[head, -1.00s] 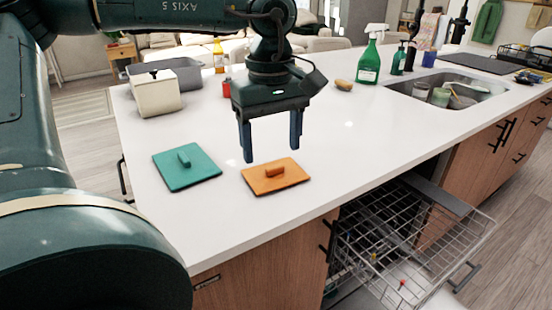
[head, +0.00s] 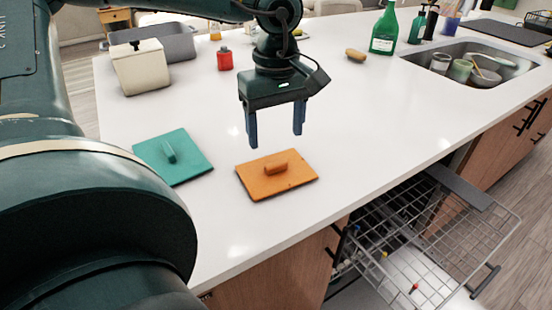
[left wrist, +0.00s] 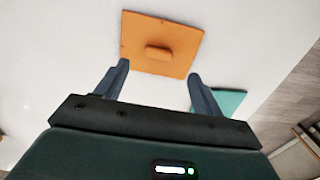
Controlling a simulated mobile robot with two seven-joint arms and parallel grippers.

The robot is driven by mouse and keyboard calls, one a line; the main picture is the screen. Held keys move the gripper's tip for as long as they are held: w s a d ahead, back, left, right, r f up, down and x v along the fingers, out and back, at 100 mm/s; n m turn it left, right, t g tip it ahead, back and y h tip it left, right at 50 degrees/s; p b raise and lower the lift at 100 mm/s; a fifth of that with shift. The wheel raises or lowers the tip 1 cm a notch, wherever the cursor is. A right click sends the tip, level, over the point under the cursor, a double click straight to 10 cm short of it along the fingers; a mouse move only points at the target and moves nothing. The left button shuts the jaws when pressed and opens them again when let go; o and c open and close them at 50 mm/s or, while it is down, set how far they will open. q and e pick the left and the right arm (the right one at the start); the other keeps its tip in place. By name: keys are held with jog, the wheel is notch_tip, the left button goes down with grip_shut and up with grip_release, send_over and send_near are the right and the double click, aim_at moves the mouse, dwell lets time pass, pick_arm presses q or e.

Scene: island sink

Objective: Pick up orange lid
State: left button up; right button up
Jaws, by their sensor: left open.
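The orange lid (head: 277,184) is a flat square with a raised bar handle, lying on the white counter. My left gripper (head: 276,141) is open and empty, its fingers pointing down above the counter just behind the lid in the head view. In the left wrist view the orange lid (left wrist: 160,32) lies beyond the two open fingers (left wrist: 158,80), with its handle near the middle between them. The gripper is apart from the lid. My right gripper is not in view.
A teal lid (head: 172,163) lies left of the orange one. Behind stand a white box (head: 143,70), a grey bin (head: 170,45) and a red container (head: 225,60). A sink with dishes (head: 470,65) is at right. An open dishwasher rack (head: 430,240) juts out below the counter's front edge.

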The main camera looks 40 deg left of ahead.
aim_at(276, 164)
pick_arm(q)
notch_tip(276, 164, down, 7)
jog(key=shift+w+a+f, duration=0.1)
jog(key=shift+w+f, duration=0.05)
dwell(0.4)
jog(key=shift+c, duration=0.3)
jog(key=c, duration=1)
